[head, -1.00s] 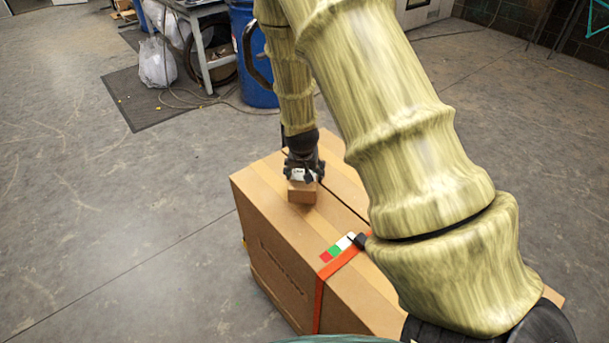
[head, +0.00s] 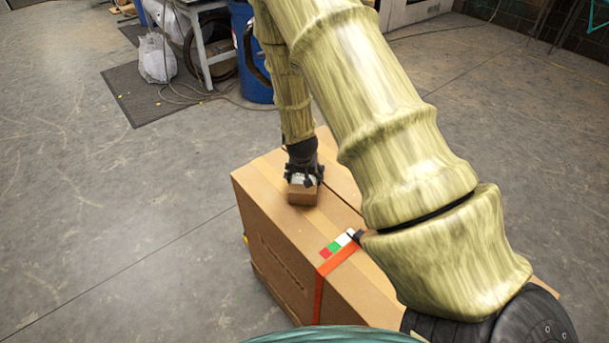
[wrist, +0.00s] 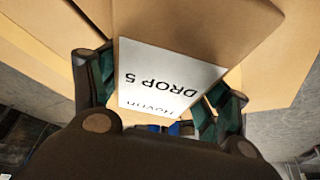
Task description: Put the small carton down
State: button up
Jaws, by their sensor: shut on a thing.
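The small carton (head: 303,196) is a brown box with a white label. In the head view it is at the top of the large cardboard box (head: 275,205), near its far left part. I cannot tell for sure whether its underside touches the box top. My gripper (head: 304,178) points down and is shut on the small carton from above. In the wrist view the small carton (wrist: 205,25) sits between the two fingers (wrist: 160,95), and its label (wrist: 165,80) reads "DROP 5" upside down. My arm covers the right part of the large box.
An orange strap (head: 325,275) and a red, green and white marker strip (head: 337,244) lie on the large box. Behind stand a blue barrel (head: 250,55), a table (head: 198,40) and a white bag (head: 156,58) on a dark mat (head: 130,97). The floor on the left is clear.

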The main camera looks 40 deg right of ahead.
jog(key=o, duration=1.4)
jog(key=shift+f, duration=0.1)
jog(key=shift+b+v, duration=1.2)
jog(key=shift+v, duration=4.95)
